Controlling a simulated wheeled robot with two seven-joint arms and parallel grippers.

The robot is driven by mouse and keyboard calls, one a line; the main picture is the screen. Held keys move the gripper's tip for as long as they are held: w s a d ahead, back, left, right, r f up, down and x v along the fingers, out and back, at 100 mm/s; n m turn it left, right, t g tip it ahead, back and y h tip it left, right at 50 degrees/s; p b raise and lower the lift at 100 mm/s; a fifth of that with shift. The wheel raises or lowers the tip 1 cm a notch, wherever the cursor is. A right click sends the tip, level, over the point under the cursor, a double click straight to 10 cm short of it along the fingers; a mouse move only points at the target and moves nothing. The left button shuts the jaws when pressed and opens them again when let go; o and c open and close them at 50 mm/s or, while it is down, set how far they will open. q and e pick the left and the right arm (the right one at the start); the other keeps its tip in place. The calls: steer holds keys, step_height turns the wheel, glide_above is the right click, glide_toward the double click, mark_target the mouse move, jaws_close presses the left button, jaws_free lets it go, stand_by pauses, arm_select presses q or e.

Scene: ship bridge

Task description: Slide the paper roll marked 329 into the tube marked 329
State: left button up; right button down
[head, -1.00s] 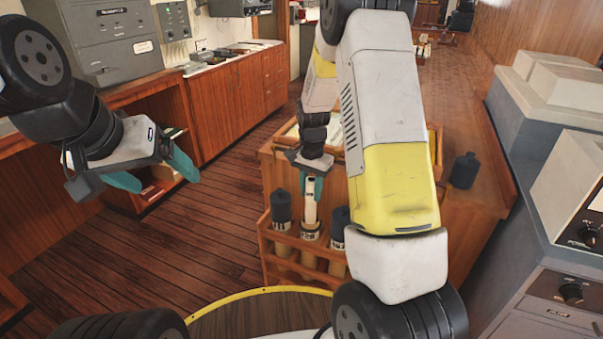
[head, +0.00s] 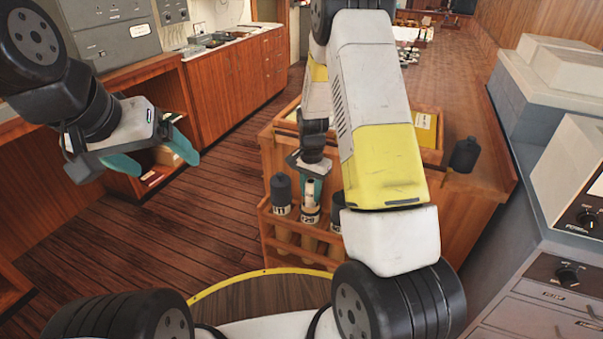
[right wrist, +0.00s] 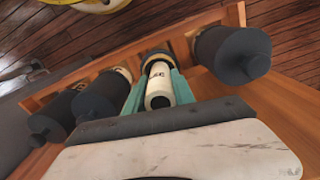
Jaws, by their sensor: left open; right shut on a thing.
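The white paper roll (head: 310,191) stands upright in my right gripper (head: 311,182), with its lower end inside the mouth of the open tube marked 329 (head: 310,216). A short length shows above the rim. In the right wrist view the roll (right wrist: 159,90) lies between the teal fingers of my right gripper (right wrist: 158,98), and the tube's dark rim (right wrist: 155,56) surrounds its far part. The dark mark on the roll is too small to read. My left gripper (head: 160,165) is open and empty, off to the left, well away from the rack.
The wooden rack (head: 268,228) holds the tube between capped dark tubes, one on the left (head: 281,190) and one on the right (head: 337,205). A dark bottle-like object (head: 464,155) stands on the wooden counter (head: 450,215). The floor to the left is clear.

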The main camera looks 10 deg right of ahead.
mark_target(311, 182)
steer(key=shift+f, duration=0.15)
stand_by(0.3)
steer(key=shift+f, duration=0.6)
steer(key=shift+c, duration=2.1)
jaws_free()
steer(key=shift+r, duration=4.5)
